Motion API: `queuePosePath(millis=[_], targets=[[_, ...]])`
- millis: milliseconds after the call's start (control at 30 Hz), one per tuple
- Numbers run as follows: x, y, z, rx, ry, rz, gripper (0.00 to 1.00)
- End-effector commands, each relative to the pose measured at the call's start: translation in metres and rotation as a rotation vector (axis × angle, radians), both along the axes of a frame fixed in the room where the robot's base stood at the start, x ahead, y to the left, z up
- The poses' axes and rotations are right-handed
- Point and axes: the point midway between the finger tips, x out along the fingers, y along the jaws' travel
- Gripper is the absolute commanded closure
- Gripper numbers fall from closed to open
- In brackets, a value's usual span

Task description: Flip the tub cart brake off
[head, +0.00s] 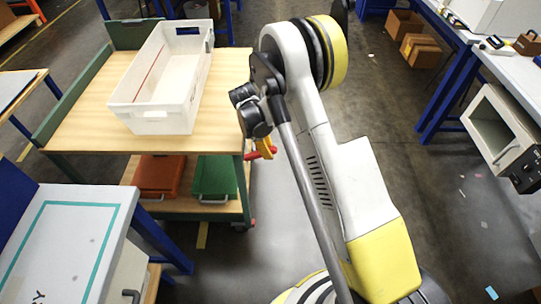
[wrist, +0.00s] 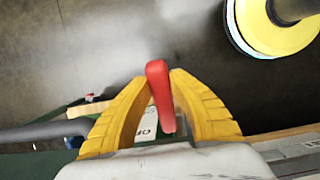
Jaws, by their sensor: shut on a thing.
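The tub cart (head: 90,140) has a wooden top, green frame and a lower shelf. Its red brake lever (wrist: 158,90) stands between the yellow fingers of my gripper (wrist: 163,76) in the wrist view. The gripper is shut on the lever, with a finger on each side. In the head view my gripper (head: 264,146) is at the cart's right front corner, and a bit of red shows beside it. A white label (wrist: 146,124) with partly hidden letters lies behind the lever in the wrist view.
A white tub (head: 165,122) stands on the cart top. An orange bin (head: 160,175) and a green bin (head: 214,177) sit on the lower shelf. A white-topped table (head: 65,240) is at front left. Benches line the right, and open floor (head: 440,200) lies between.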

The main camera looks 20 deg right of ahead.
Motion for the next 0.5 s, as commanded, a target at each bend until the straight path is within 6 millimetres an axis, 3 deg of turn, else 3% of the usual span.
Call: queuePosePath(millis=[200, 233, 300, 500], targets=[[-0.0003, 0.0, -0.0006, 0.001, 0.0, 0.0, 1.0], [-0.0003, 0.0, -0.0006, 0.002, -0.001, 0.0, 0.71], [-0.0003, 0.0, -0.0006, 0.002, -0.001, 0.0, 0.53], [-0.0002, -0.0001, -0.0007, 0.002, -0.001, 0.0, 0.53]])
